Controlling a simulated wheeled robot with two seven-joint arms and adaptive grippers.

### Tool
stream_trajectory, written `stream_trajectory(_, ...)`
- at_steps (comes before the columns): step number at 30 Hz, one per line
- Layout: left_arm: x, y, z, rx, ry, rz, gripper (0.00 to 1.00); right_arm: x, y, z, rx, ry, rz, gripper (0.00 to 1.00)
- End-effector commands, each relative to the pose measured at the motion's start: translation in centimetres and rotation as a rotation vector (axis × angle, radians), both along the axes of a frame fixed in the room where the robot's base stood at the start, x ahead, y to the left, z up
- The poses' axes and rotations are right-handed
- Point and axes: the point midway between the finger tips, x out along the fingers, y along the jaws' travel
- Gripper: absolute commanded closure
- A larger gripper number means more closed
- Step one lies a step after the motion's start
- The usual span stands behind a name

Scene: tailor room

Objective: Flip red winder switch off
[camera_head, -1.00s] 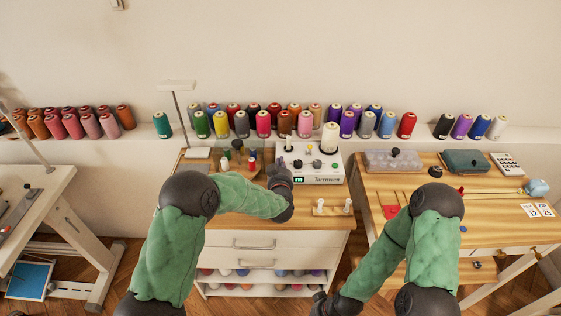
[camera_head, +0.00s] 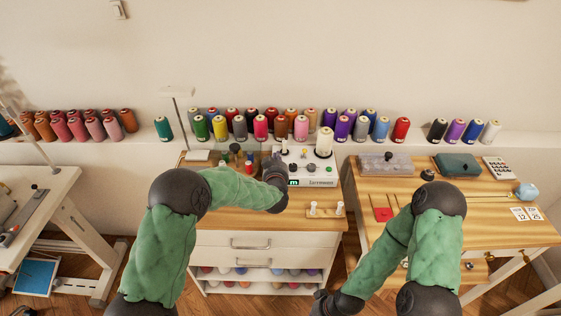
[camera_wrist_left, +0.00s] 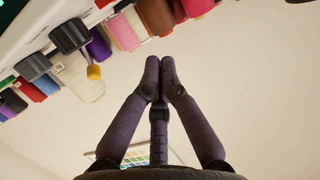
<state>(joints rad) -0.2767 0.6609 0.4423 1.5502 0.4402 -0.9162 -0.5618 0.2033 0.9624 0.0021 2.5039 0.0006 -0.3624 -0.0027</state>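The winder is a white box (camera_head: 318,174) with a small green-lit display on its front. It stands on the middle wooden-topped cabinet and carries dark knobs and a white thread cone (camera_head: 325,143). I cannot make out a red switch on it in either view. My left gripper (camera_head: 272,158) is at the winder's left end, its fingers mostly hidden behind my wrist. In the left wrist view the left gripper's fingertips (camera_wrist_left: 160,66) meet with nothing between them. Dark knobs (camera_wrist_left: 69,36) show up and left of the fingertips, apart from them. My right gripper (camera_head: 322,302) is low in front of the cabinet, its fingers unclear.
Thread spools (camera_head: 240,127) line the wall ledge behind the winder. Small bottles (camera_head: 236,158) stand left of it, and white pegs (camera_head: 314,208) in front. A right table (camera_head: 430,192) holds a clear-lidded box (camera_head: 386,164) and a teal case (camera_head: 464,163).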

Motion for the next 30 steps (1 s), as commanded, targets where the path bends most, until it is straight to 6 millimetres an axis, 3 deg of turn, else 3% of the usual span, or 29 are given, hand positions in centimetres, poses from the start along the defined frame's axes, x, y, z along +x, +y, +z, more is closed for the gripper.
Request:
stream_trajectory(6,-4.6,-0.2,1.4,0.002,0.007,-0.005,1.0,0.0,0.0,1.3,0.0,0.001,0.001,1.0)
stream_trajectory(12,-7.2,-0.2,2.3,0.001,0.007,-0.004,1.0,0.0,0.0,1.9,0.0,0.001,0.001,1.0)
stream_trajectory(18,-8.2,-0.2,2.5,0.001,0.007,-0.003,1.0,0.0,0.0,2.1,0.0,0.001,0.001,1.0)
stream_trajectory(30,-8.2,-0.2,2.5,0.002,0.006,-0.002,1.0,0.0,0.0,2.1,0.0,0.001,0.001,1.0)
